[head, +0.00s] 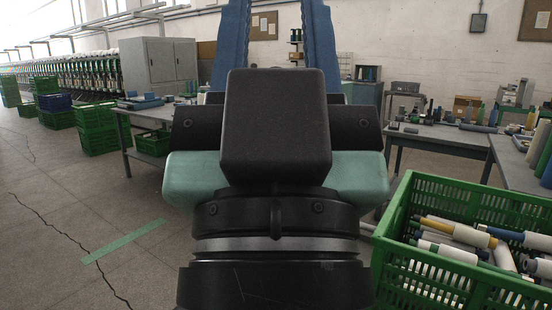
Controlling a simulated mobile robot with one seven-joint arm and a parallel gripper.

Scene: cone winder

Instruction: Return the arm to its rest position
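My gripper (276,30) is close in front of the camera, seen from behind, with a black housing and teal side parts. Its two blue fingers point upward and stand well apart. Their tips are cut off by the top edge of the picture. Only the far wall and room show between the visible parts of the fingers, and I see nothing held there. The wrist hides the middle of the floor.
A green crate (404,262) of yarn tubes and cones stands close at right. Tables stand at right (440,139) and left (124,141). Green crates (97,127) are stacked at left. Open cracked floor lies at left front, with a green tape strip (124,241).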

